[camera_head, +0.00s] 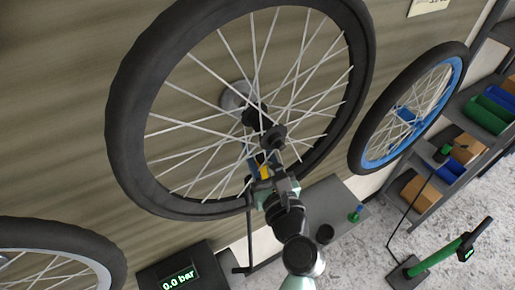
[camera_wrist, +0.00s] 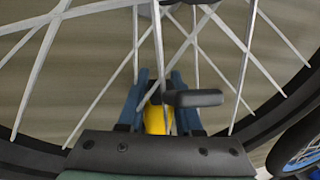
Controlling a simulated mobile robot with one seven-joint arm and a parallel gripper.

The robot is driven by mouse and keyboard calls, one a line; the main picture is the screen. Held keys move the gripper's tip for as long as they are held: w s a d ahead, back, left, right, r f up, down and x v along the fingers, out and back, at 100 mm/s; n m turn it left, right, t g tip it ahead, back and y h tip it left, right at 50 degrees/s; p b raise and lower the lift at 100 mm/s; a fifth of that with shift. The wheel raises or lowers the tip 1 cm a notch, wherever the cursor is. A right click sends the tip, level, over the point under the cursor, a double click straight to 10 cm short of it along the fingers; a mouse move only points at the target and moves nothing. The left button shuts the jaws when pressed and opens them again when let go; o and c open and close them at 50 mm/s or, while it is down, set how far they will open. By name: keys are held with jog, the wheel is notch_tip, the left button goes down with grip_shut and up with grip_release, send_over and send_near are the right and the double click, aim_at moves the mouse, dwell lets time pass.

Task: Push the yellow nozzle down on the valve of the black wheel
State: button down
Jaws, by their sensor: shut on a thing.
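The black wheel (camera_head: 130,130) hangs in front of the wall in the head view, with silver spokes and a black hub. My gripper (camera_head: 258,163) is at the lower part of this wheel, among the spokes. In the wrist view my gripper (camera_wrist: 163,90) has its two blue fingers either side of the yellow nozzle (camera_wrist: 156,118) and is shut on it. The nozzle also shows as a small yellow patch in the head view (camera_head: 264,171). A dark lever sticks out to the right from the nozzle. Spokes cross in front of the fingers. I cannot make out the valve or whether the nozzle touches it.
A blue-rimmed wheel (camera_head: 410,110) hangs to the right, and another wheel (camera_head: 60,240) is at the lower left. A display (camera_head: 180,278) reads 0.0 bar. A grey bench (camera_head: 335,195) lies below.

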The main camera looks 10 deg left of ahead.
dwell(0.4)
jog(key=c, duration=0.5)
grip_release()
jog(key=shift+o, duration=0.5)
jog(key=shift+f, duration=0.1)
jog(key=shift+s, duration=0.1)
jog(key=shift+p+v, duration=0.5)
jog(key=shift+v, duration=4.45)
